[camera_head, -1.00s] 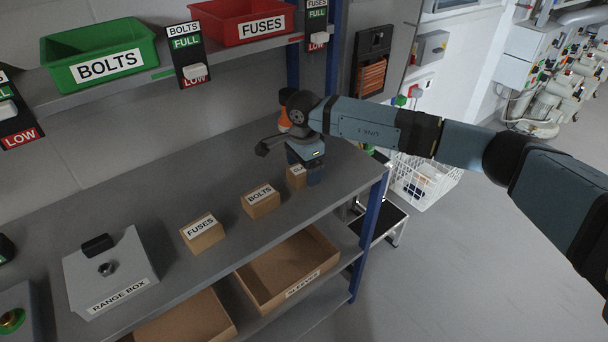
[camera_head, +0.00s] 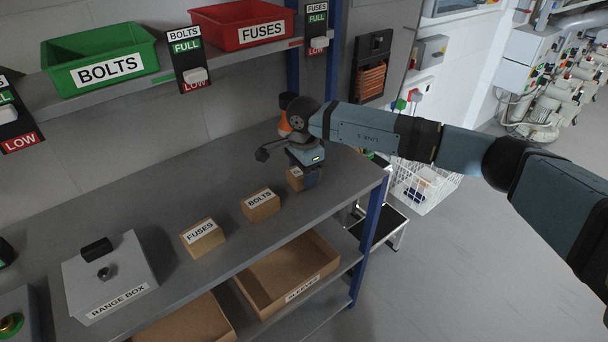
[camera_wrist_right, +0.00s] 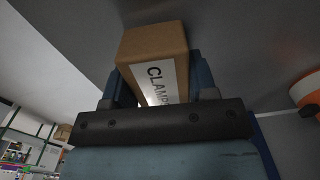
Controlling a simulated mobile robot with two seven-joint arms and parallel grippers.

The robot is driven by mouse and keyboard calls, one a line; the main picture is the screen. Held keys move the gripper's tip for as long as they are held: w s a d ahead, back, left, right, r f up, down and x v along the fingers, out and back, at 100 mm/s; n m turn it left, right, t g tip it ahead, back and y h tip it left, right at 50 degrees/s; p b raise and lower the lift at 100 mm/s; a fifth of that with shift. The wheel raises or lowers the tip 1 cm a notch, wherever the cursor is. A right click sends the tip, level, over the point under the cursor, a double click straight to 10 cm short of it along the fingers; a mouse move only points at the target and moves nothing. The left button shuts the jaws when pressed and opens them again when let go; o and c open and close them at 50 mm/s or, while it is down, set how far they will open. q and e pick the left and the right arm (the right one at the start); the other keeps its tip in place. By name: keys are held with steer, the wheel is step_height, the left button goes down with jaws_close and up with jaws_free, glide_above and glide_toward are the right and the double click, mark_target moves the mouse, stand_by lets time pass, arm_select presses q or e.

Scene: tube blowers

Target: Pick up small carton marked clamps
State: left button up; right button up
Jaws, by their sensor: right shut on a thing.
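The small clamps carton (camera_wrist_right: 152,45) is brown with a white label reading "CLAMP", its end hidden, in the right wrist view. It sits between the two fingers of my right gripper (camera_wrist_right: 160,85), which is shut on it. In the head view the carton (camera_head: 295,178) is partly hidden by my right gripper (camera_head: 304,176) near the right end of the grey bench. I cannot tell in the head view whether the carton touches the bench. My left gripper is not in view.
A bolts carton (camera_head: 261,205) and a fuses carton (camera_head: 203,238) stand to the left on the bench (camera_head: 150,215). A grey range box (camera_head: 110,280) is farther left. An orange cone-like object (camera_head: 284,124) stands behind my gripper. Open cardboard trays (camera_head: 290,272) lie on the shelf below.

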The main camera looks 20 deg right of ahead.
step_height(320, 180, up, 19)
steer(key=p, duration=0.2)
steer(key=s+d+f+n, duration=0.1)
steer(key=s+f+n, duration=0.2)
steer(key=f+n, duration=0.1)
steer(key=s+d+f+n, duration=0.2)
steer(key=f+n, duration=0.2)
steer(key=n, duration=0.2)
steer(key=s+d+f+n, duration=0.1)
steer(key=s+f+n, duration=0.2)
steer(key=f+n, duration=0.2)
steer(key=shift+s+d+f, duration=0.1)
steer(key=shift+s+d, duration=0.25)
steer(key=shift+d, duration=0.05)
arm_select(q)
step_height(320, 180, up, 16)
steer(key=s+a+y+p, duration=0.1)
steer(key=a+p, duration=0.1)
steer(key=p, duration=2.2)
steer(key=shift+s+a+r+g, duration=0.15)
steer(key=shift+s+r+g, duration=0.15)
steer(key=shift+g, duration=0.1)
arm_select(e)
steer(key=s+r, duration=0.2)
steer(key=r, duration=1.1)
steer(key=s+r, duration=0.3)
steer(key=r, duration=1.1)
steer(key=shift+r, duration=0.15)
